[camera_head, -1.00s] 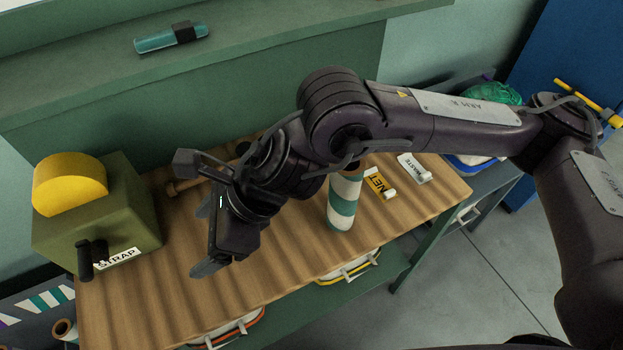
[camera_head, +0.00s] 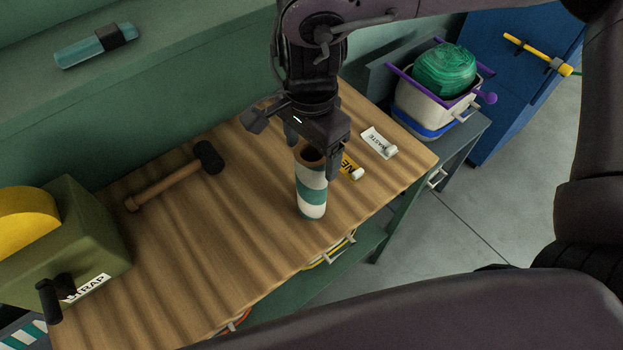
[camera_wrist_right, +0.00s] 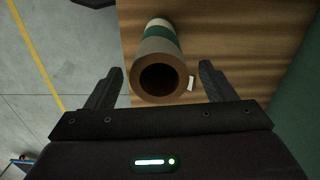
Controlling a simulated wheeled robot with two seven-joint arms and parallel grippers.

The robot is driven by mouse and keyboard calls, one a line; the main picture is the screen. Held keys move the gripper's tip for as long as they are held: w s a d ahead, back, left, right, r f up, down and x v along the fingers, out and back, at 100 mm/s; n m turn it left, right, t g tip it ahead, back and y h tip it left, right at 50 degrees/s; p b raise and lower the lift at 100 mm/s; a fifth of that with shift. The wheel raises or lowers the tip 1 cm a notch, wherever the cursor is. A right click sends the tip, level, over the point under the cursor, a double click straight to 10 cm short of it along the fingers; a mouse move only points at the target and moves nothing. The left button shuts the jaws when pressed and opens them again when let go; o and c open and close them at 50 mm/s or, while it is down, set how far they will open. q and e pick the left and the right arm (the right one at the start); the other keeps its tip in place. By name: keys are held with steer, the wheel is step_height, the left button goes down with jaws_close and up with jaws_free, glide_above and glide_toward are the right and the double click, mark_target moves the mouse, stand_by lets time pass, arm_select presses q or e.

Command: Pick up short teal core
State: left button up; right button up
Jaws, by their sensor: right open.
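The short teal core (camera_head: 311,190), a hollow tube with teal and white bands, stands upright on the wooden table (camera_head: 215,225). My right gripper (camera_head: 311,158) is above it, open, with its fingers near the core's top end. In the right wrist view the core (camera_wrist_right: 160,65) shows its open brown end between the two spread fingers of the gripper (camera_wrist_right: 161,85), with gaps on both sides. My left gripper is not in view.
A mallet (camera_head: 170,180) lies left of the core. A green STRAP box (camera_head: 85,230) stands at the table's left end. Small NET (camera_head: 349,168) and WASTE (camera_head: 378,142) labels lie right of the core. A bin with green netting (camera_head: 444,70) stands beyond the table.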

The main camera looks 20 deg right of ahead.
mark_target(312, 184)
steer(key=shift+f, duration=1.85)
steer(key=c, duration=1.4)
steer(key=shift+c, duration=0.6)
steer(key=shift+r, duration=0.15)
